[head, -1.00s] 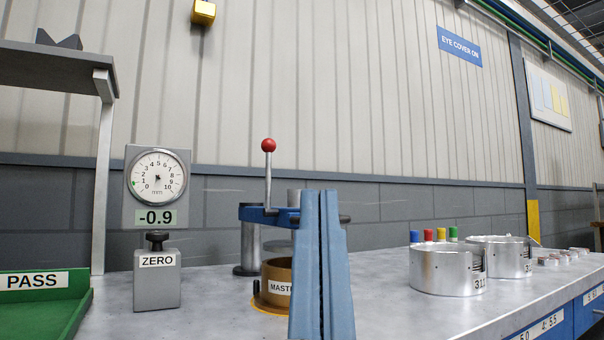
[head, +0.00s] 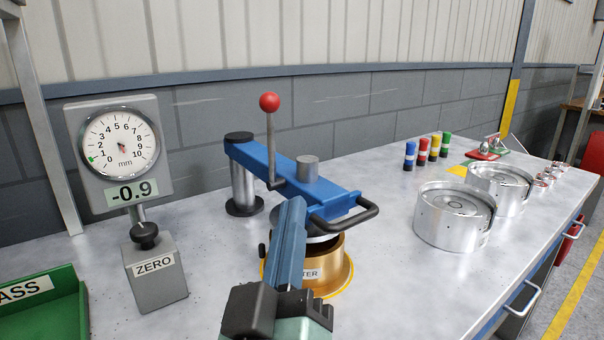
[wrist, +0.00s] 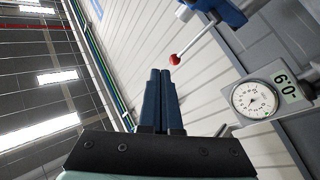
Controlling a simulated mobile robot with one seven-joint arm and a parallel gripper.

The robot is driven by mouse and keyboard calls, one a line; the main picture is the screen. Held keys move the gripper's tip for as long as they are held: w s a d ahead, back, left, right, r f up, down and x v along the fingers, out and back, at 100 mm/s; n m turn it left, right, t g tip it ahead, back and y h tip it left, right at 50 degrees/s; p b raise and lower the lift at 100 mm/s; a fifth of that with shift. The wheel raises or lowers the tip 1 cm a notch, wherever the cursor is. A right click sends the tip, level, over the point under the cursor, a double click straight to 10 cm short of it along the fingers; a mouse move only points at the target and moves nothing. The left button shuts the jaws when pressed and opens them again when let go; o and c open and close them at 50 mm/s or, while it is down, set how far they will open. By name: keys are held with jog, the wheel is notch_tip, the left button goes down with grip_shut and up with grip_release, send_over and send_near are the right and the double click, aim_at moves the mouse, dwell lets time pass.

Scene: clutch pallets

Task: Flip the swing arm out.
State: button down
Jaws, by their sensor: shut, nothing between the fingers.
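The blue swing arm (head: 290,184) reaches from a metal post (head: 244,190) at the back left, over the brass ring labelled MASTER (head: 326,268), to a black loop handle (head: 354,215) at its right end. A lever with a red ball knob (head: 270,102) stands up from it. My gripper (head: 293,204) is shut and empty. In the head view its fingers overlap the front of the swing arm, left of the handle; I cannot tell whether they touch. In the wrist view the shut fingers (wrist: 160,75) point up toward the wall, with the red knob (wrist: 174,59) just right of their tips.
A dial gauge (head: 119,143) reading -0.9 and a ZERO button block (head: 154,272) stand at left. A green PASS tray (head: 60,318) is at front left. Silver round housings (head: 452,222) and several coloured pegs (head: 422,151) stand at right. The bench between ring and housings is clear.

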jog(key=s+a+f+n+g+p, duration=0.3)
jog(key=s+n+g+p, duration=0.3)
jog(key=p, duration=1.4)
jog(key=n, duration=0.4)
jog(key=shift+f, duration=0.15)
jog(key=p, duration=0.3)
send_near(311, 218)
jog(key=w+a, duration=0.3)
jog(key=shift+w+d+f+p, duration=0.25)
jog(key=shift+w+d+p, duration=0.15)
jog(key=shift+w+d, duration=0.4)
jog(key=shift+w+d+f+p, duration=0.3)
jog(key=shift+w+d, duration=0.25)
jog(key=shift+d, duration=0.4)
jog(key=shift+r, duration=0.1)
